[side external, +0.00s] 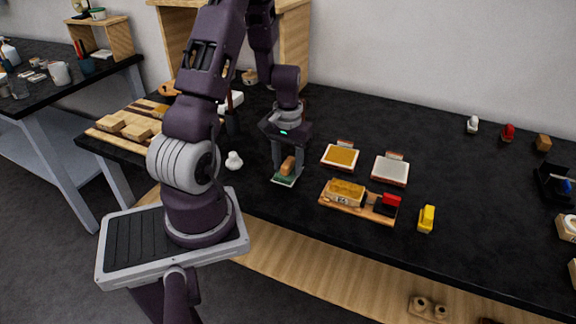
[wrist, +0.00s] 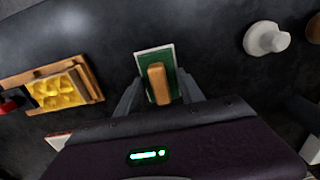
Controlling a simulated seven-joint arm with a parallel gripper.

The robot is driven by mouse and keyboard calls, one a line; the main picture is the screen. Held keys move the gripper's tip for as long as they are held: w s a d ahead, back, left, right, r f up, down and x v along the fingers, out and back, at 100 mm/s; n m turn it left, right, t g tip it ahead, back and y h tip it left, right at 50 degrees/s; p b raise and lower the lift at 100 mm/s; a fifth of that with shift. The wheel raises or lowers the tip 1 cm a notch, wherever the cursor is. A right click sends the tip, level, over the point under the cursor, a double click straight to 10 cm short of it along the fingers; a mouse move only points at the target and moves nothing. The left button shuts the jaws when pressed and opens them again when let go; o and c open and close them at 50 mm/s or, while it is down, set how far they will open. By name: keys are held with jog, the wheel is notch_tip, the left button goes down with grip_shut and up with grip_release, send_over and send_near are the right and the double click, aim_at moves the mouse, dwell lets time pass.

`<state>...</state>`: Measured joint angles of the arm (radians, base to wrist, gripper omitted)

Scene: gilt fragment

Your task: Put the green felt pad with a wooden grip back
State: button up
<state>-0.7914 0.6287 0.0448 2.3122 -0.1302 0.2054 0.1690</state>
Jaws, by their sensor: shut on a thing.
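The green felt pad (side external: 285,182) with its wooden grip (side external: 288,166) is at the front of the black table. My gripper (side external: 287,172) is shut on the wooden grip from above. In the wrist view the wooden grip (wrist: 158,83) stands upright in the picture between my two fingers, and the green pad (wrist: 141,62) shows a pale border around it. The pad is at or very near the table top; I cannot tell whether it touches.
To the right are a gold-filled tray (side external: 341,157), a pale grey tray (side external: 390,170) and a wooden board (side external: 333,204) bearing a gilt block and a red item. A yellow object (side external: 427,218) stands beyond. A white knob-shaped piece (side external: 234,160) stands to the left.

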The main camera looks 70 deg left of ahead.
aim_at(288, 162)
jog(key=shift+f, duration=0.25)
jog(key=shift+f, duration=0.1)
jog(key=o, duration=1.2)
jog(key=w+d+r+m+t, duration=0.1)
jog(key=d+r, duration=0.2)
jog(key=r, duration=0.6)
jog(key=d+r+m, duration=0.1)
jog(key=d+r, duration=0.2)
jog(key=r, duration=0.5)
jog(key=s+d+r+m+t, duration=0.2)
jog(key=s+d+r+m, duration=0.1)
jog(key=d, duration=0.5)
jog(key=s+d+r+m+t, duration=0.2)
jog(key=s+d+r+m, duration=0.2)
jog(key=d, duration=0.5)
jog(key=s+r, duration=0.2)
jog(key=s, duration=0.1)
jog(key=shift+d+t, duration=0.3)
